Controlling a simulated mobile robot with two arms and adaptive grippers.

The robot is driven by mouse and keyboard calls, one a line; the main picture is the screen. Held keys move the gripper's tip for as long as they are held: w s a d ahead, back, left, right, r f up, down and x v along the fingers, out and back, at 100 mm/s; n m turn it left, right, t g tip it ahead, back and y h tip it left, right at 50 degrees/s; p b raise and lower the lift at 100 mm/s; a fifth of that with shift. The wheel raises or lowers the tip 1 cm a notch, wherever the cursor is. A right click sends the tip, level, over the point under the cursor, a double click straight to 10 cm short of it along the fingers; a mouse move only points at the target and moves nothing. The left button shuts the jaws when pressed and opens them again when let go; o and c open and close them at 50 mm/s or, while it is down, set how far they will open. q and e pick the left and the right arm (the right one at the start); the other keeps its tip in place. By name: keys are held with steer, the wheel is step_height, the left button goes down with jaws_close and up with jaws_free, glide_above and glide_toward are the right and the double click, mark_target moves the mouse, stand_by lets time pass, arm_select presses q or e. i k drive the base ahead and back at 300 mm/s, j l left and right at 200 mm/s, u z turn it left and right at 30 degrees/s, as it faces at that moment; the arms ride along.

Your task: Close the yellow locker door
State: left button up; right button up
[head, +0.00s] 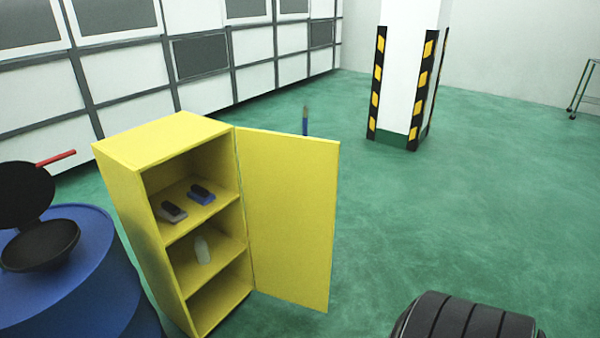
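The yellow locker (160,146) stands upright on the green floor, left of the middle in the head view. Its yellow door (288,220) is hinged on the right side of the opening and stands wide open, swung out to the right. The shelves inside are exposed. Two brush-like items, one grey and dark (172,212) and one blue and dark (201,194), lie on the upper shelf. A pale bottle (202,250) stands on the shelf below. Neither of my grippers can be made out in the head view.
A blue drum (75,290) with a black pan-like object (40,245) on top stands close left of the locker. A white pillar (405,80) with yellow-black guards stands behind right. A black ribbed object (465,318) shows at bottom right. Floor right of the door is clear.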

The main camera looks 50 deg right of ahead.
mark_target(290, 181)
steer(key=l+u, duration=0.15)
steer(key=u, duration=0.25)
steer(key=l+u, duration=0.1)
steer(key=u, duration=0.25)
steer(key=l+u, duration=0.1)
steer(key=u, duration=0.3)
steer(key=k+l, duration=0.15)
steer(key=l, duration=0.45)
steer(key=k+l, duration=0.1)
steer(key=l, duration=0.55)
steer(key=k+l, duration=0.15)
steer(key=l, duration=0.45)
steer(key=k+l, duration=0.1)
steer(key=l, duration=0.5)
steer(key=k+l, duration=0.15)
steer(key=l, duration=0.45)
steer(key=k+l, duration=0.15)
steer(key=l, duration=0.5)
steer(key=k+l, duration=0.1)
steer(key=l, duration=0.5)
steer(key=k+l, duration=0.15)
steer(key=l, duration=0.45)
steer(key=k+u, duration=0.15)
